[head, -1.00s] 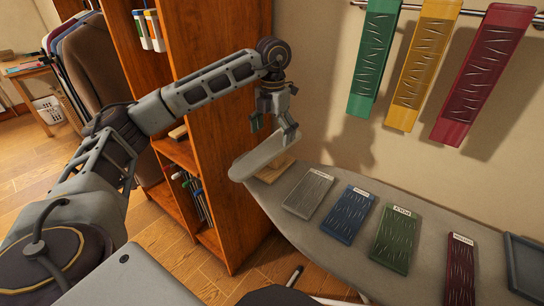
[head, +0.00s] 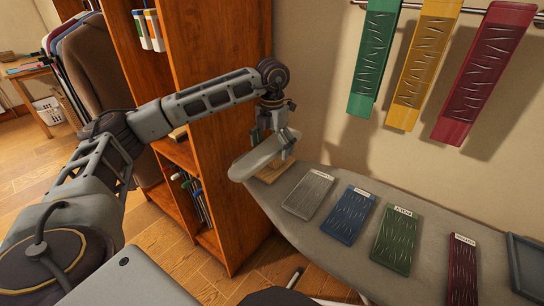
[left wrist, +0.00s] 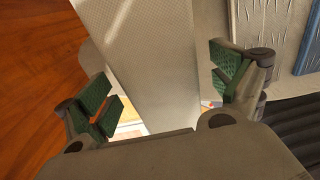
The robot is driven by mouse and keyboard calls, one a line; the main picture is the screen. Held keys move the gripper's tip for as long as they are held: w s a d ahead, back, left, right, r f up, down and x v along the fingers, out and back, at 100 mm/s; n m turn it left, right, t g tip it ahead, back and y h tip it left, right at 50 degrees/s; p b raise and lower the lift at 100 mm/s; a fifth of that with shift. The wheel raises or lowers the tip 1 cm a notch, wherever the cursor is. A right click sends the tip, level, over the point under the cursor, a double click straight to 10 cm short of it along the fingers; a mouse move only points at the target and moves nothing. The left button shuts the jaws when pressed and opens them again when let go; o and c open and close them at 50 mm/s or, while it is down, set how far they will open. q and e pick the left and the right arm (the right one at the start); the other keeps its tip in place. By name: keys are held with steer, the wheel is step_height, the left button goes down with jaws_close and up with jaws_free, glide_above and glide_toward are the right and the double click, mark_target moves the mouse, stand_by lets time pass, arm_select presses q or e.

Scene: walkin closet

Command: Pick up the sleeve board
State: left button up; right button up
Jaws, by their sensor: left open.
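The sleeve board (head: 257,158) is a narrow grey padded board on a light wooden base (head: 276,170), at the left end of the ironing board in the head view. My left gripper (head: 272,150) points down over it, with its fingers on either side of the board. In the left wrist view the sleeve board (left wrist: 148,62) runs between the two open green-padded fingers (left wrist: 165,95), with gaps visible on both sides. My right gripper is not in view.
The grey ironing board (head: 330,234) carries several labelled fabric swatches, including a grey one (head: 308,195) nearest the sleeve board. A wooden cabinet (head: 225,110) stands close on the left. Coloured panels (head: 374,60) hang on the wall behind.

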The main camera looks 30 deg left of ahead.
arm_select(q)
steer(key=shift+f, duration=0.1)
steer(key=shift+c, duration=1.3)
steer(key=c, duration=1.3)
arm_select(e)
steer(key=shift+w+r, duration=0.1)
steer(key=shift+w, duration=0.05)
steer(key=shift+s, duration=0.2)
arm_select(q)
steer(key=shift+r, duration=0.95)
step_height(320, 180, up, 7)
steer(key=shift+f+p, duration=0.2)
steer(key=shift+p, duration=0.4)
steer(key=shift+r, duration=0.85)
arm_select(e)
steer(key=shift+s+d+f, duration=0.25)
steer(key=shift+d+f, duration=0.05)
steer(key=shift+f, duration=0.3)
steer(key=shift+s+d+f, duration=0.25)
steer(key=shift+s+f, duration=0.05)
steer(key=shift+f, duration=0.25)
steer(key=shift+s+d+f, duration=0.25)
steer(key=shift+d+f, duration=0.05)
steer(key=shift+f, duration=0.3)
